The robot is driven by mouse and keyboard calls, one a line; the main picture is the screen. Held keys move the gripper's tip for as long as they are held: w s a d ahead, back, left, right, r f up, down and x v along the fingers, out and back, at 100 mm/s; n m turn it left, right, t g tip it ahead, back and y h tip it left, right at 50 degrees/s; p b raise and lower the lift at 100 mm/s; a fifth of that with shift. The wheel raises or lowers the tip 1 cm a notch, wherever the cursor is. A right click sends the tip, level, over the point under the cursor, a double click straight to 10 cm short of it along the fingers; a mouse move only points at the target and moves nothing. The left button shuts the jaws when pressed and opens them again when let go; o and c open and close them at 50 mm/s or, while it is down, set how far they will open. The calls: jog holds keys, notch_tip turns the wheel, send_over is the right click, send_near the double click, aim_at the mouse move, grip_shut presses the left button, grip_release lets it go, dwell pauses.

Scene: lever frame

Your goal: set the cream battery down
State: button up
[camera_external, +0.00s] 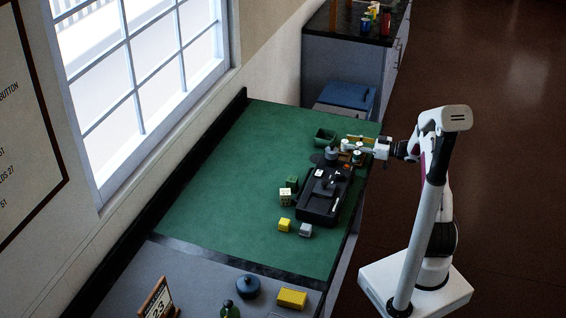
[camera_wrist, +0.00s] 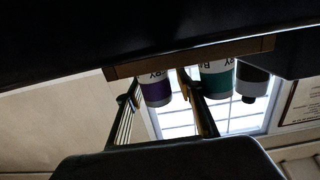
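My gripper (camera_external: 367,147) is at the far right of the green bench top, low beside a small brown holder (camera_external: 345,158) with pale-topped cylinders. In the wrist view, which appears upside down, the two fingers (camera_wrist: 160,98) are spread apart. A white and purple battery (camera_wrist: 156,88) shows between them, with a gap on each side. A white and green battery (camera_wrist: 216,80) and a dark-ended one (camera_wrist: 252,82) are right of the fingers. They all meet a brown wooden strip (camera_wrist: 190,58). I cannot tell which thing is the cream battery.
A black tray with a lever frame (camera_external: 318,208) stands in front of the holder. A cream cube (camera_external: 285,197), a green cube (camera_external: 292,182), a yellow cube (camera_external: 284,225) and a grey cube (camera_external: 306,230) lie nearby. The bench's left half is clear.

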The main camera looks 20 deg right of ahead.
jog(key=v, duration=0.9)
jog(key=shift+r, duration=0.1)
dwell(0.4)
